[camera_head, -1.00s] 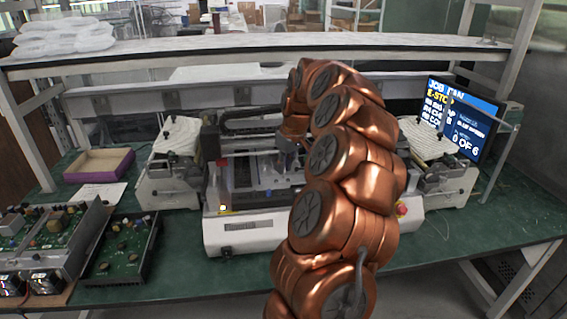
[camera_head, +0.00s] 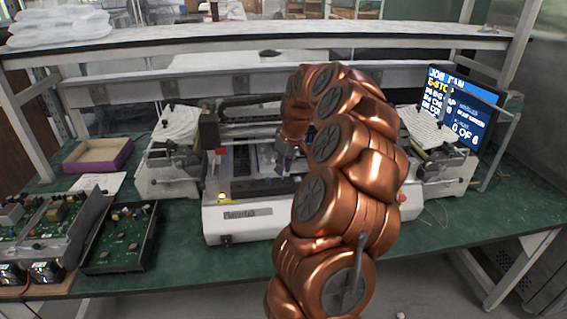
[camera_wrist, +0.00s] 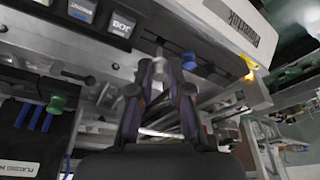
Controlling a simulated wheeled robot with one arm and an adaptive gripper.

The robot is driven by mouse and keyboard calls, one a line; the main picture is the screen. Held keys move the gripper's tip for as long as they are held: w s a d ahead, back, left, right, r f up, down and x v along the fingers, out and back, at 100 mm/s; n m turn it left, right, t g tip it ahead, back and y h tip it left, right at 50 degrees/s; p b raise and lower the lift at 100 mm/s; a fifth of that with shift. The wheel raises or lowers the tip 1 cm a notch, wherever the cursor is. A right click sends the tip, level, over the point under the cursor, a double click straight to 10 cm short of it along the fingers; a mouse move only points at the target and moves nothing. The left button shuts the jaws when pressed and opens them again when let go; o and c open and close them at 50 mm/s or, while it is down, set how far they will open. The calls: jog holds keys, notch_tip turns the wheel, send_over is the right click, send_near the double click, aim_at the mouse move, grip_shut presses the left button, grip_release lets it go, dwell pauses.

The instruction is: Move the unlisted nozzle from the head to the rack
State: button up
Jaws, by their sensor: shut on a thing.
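The pick-and-place machine (camera_head: 245,222) stands on the green bench, with its white front panel toward me. My gripper (camera_head: 284,152) is over the machine's middle, partly hidden by my copper arm. In the wrist view its fingers (camera_wrist: 161,68) are nearly together on a small nozzle, mostly hidden between the tips; I cannot make out its colour. A blue round piece (camera_wrist: 188,61) shows just right of the fingertips. A dark rack-like panel (camera_wrist: 35,135) with a green piece (camera_wrist: 57,102) and blue pins is at the left. Small labelled dark blocks (camera_wrist: 122,24) lie at the top.
A monitor (camera_head: 458,112) at the right shows a job list, partly unreadable and cut by a post. Feeders (camera_head: 168,165) flank the machine. Open electronics chassis (camera_head: 120,240) and a cardboard tray (camera_head: 97,153) are at the left. A white shelf (camera_head: 200,45) spans above.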

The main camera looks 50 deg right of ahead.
jog(key=shift+f+b, duration=0.9)
jog(key=shift+f, duration=0.45)
grip_shut()
jog(key=shift+f+b, duration=0.15)
jog(key=shift+b, duration=0.2)
jog(key=o, duration=0.8)
grip_release()
jog(key=c, duration=0.3)
jog(key=shift+c, duration=0.2)
jog(key=shift+r, duration=0.2)
jog(key=shift+r+p, duration=0.7)
jog(key=shift+r, duration=2.65)
